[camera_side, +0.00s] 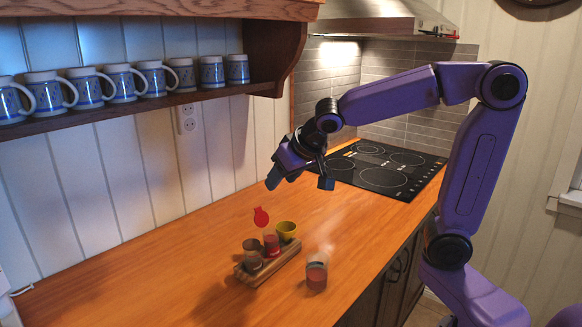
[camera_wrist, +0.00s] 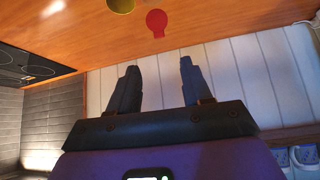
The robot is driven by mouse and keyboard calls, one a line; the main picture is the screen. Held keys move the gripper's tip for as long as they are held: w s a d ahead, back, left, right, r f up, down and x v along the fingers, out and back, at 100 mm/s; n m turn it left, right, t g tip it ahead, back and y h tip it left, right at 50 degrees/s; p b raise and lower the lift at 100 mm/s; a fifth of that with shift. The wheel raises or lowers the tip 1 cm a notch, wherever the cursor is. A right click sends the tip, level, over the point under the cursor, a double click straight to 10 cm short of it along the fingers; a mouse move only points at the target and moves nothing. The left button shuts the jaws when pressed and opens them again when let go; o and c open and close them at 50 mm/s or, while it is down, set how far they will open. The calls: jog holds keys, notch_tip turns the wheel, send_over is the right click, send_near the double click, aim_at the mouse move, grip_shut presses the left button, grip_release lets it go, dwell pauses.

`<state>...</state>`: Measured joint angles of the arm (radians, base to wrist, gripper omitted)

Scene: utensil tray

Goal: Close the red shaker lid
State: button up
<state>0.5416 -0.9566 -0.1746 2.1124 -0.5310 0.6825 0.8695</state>
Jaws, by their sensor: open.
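The red shaker (camera_side: 271,244) stands in the middle of a small wooden rack on the counter. Its red lid (camera_side: 261,217) is open and stands tilted up above the shaker's top. In the wrist view the red lid (camera_wrist: 157,21) shows near the top edge, beyond the fingertips; the shaker's body is not clear there. My gripper (camera_side: 300,184) is open and empty, above the counter and up and to the right of the lid. In the wrist view my gripper (camera_wrist: 160,72) has its two dark fingers apart with nothing between them.
The wooden rack (camera_side: 268,268) also holds a yellow cup-like container (camera_side: 287,230) and a brownish container (camera_side: 252,254). A glass with red contents (camera_side: 316,274) stands right of it. A cooktop (camera_side: 384,168) lies behind. A shelf of mugs (camera_side: 120,82) hangs on the left wall.

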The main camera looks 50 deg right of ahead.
jog(key=shift+v, duration=1.95)
jog(key=shift+c, duration=0.3)
jog(key=shift+f, duration=0.1)
jog(key=shift+c, duration=1.4)
jog(key=m+g+y, duration=1)
jog(key=m+y, duration=0.3)
jog(key=m, duration=0.6)
send_near(261, 217)
jog(key=s, duration=0.2)
jog(key=s+a+f, duration=0.2)
jog(key=s, duration=0.1)
jog(key=shift+s, duration=0.35)
jog(key=w+d+m+t+y, duration=0.35)
jog(key=d+t+y, duration=0.2)
jog(key=d, duration=0.35)
jog(key=w+a, duration=0.2)
jog(key=a, duration=1.5)
jog(key=shift+f+m, duration=0.4)
jog(key=shift+m, duration=0.05)
